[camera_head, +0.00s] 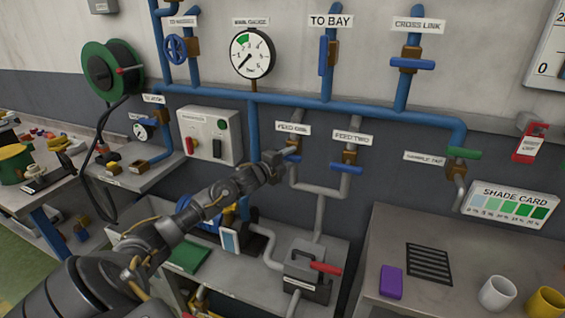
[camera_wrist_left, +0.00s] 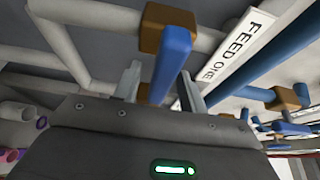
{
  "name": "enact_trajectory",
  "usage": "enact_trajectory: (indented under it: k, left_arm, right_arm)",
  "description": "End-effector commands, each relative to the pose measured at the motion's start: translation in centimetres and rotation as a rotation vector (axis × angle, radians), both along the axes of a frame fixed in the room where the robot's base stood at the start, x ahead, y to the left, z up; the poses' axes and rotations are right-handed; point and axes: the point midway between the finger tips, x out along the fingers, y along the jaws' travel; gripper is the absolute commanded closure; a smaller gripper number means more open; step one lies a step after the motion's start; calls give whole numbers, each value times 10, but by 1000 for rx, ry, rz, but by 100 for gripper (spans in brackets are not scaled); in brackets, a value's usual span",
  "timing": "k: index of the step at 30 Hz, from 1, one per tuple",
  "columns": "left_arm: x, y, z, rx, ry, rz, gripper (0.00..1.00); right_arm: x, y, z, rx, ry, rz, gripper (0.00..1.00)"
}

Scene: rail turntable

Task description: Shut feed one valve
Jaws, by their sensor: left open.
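The FEED ONE label (camera_head: 292,128) is on the wall pipework at the centre of the head view, and the same label (camera_wrist_left: 236,52) shows large in the wrist view. The feed one valve has a brown body (camera_wrist_left: 166,27) and a blue lever handle (camera_wrist_left: 172,62). My left gripper (camera_head: 281,158) is at this valve and mostly covers it in the head view. In the wrist view my left gripper (camera_wrist_left: 158,75) is open, with one finger on each side of the blue lever. I cannot tell whether the fingers touch it. My right gripper is not in view.
The feed two valve (camera_head: 350,157) is close on the right, its blue handle crosswise. Grey pipes run below to a box with a red lever (camera_head: 326,268). A control box (camera_head: 210,135) is on the left. A bench (camera_head: 400,238) with mugs is at right.

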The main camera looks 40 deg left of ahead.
Motion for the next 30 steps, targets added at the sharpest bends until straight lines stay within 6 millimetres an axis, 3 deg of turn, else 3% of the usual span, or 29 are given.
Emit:
enact_trajectory:
  k: [15,21,30]
  left_arm:
    - [-84,5,-3,3,4,-1,58]
    - [-101,6,-1,1,2,0,58]
    - [-105,6,0,1,1,0,58]
  right_arm:
    - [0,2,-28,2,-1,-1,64]
    - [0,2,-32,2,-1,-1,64]
    - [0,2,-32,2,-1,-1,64]
